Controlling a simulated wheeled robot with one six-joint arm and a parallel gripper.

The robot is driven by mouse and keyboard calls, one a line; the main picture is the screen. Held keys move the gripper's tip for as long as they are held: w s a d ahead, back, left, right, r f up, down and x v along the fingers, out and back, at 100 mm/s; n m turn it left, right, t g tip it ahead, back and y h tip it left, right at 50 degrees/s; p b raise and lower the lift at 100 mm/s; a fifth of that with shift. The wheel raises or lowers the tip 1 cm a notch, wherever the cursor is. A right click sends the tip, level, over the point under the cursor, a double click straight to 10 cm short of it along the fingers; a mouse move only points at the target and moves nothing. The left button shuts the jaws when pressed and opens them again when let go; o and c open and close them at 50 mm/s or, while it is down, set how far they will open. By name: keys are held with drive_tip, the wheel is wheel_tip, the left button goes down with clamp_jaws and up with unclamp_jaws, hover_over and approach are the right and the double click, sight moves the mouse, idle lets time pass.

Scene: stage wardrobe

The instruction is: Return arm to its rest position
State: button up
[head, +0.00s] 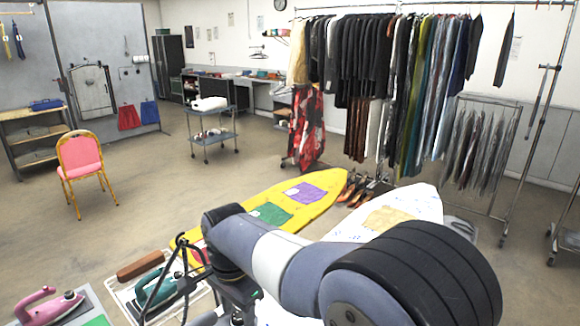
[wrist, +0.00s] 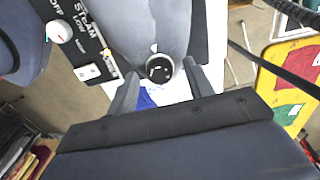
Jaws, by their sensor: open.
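My arm reaches across the foreground of the head view, bent over low in front of the ironing boards. In the head view the gripper's jaws cannot be made out. In the wrist view my gripper (wrist: 160,88) shows two grey fingers standing apart, with nothing held between them. Beyond the fingers lie a white surface and a small blue patch (wrist: 146,98). A black control panel (wrist: 85,35) marked STEAM, LOW and OFF, with a white knob, lies at the upper left of the wrist view.
A yellow ironing board (head: 325,190) with coloured patches and a white board (head: 425,203) lie beyond my arm. Irons, one teal (head: 155,287) and one pink (head: 50,306), stand at the lower left. A pink chair (head: 80,155) and a clothes rack (head: 400,10) stand farther off. Open floor lies left of centre.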

drive_tip(key=n+b, duration=0.1)
drive_tip(key=n, duration=0.3)
drive_tip(key=shift+n, duration=0.4)
drive_tip(key=n+b, duration=0.1)
drive_tip(key=n, duration=0.3)
drive_tip(key=shift+n, duration=0.3)
drive_tip(key=n+b, duration=0.2)
drive_tip(key=n, duration=0.3)
drive_tip(key=shift+b, duration=0.4)
drive_tip(key=n+b, duration=0.1)
drive_tip(key=n, duration=0.2)
drive_tip(key=shift+n+b, duration=0.4)
drive_tip(key=shift+n, duration=0.3)
drive_tip(key=shift+d, duration=0.1)
